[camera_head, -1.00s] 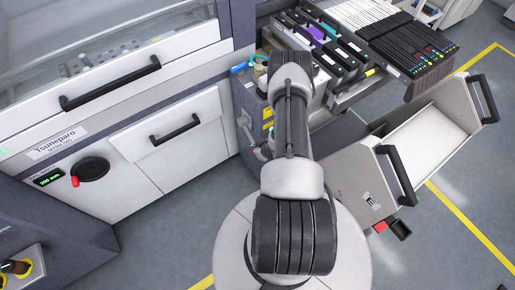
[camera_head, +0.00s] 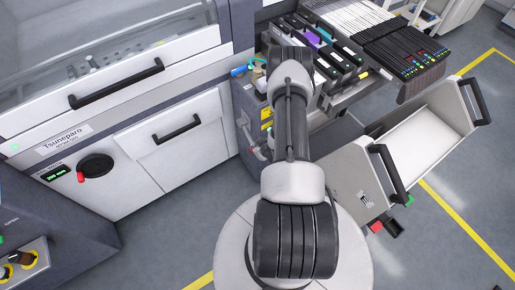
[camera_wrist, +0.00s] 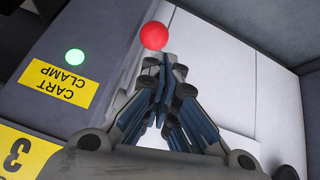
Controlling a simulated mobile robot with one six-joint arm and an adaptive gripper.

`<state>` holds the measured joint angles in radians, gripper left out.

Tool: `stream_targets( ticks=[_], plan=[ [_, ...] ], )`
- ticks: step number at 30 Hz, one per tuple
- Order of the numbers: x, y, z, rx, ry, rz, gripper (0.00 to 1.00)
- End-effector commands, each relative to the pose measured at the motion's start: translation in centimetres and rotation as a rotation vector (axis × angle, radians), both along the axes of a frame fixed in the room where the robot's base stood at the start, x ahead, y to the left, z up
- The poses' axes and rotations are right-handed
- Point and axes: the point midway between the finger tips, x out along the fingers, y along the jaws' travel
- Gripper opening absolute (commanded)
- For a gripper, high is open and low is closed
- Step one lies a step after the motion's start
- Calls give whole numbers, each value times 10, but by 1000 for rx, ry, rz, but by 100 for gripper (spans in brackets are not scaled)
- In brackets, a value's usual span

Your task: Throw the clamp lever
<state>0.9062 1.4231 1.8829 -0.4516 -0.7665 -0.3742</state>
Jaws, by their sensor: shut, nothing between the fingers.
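The clamp lever's red ball knob (camera_wrist: 154,36) shows at the top of the wrist view, just past my fingertips. A grey shaft seems to run down from it, mostly hidden behind my fingers. My gripper (camera_wrist: 164,72) is shut with nothing between its fingers, pointing at the knob. I cannot tell whether the fingertips touch the knob or lever. A yellow CART CLAMP label (camera_wrist: 58,84) and a lit green lamp (camera_wrist: 75,56) sit on the grey panel to the left. In the head view my arm hides the gripper and knob.
A tilted grey trolley bin (camera_head: 362,178) with black handles stands right of my arm. Feeders (camera_head: 400,50) fill the rack behind it. The white machine front (camera_head: 150,150) with handles and a dark knob (camera_head: 97,167) is at left. The floor ahead of the machine is clear.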

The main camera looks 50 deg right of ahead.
Motion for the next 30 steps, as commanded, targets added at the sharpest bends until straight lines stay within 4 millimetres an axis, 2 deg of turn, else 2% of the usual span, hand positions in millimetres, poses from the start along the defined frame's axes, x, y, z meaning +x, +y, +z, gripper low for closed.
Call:
stream_targets(
  ticks=[1, 6, 12, 30],
  plan=[
    [-14, 4, 4, 4, 3, -4, 0],
    [-46, 16, 10, 3, 1, -3, 0],
    [-68, 23, 14, 1, 0, -1, 0],
    [-72, 25, 15, 0, -1, 2, 0]
  ],
)
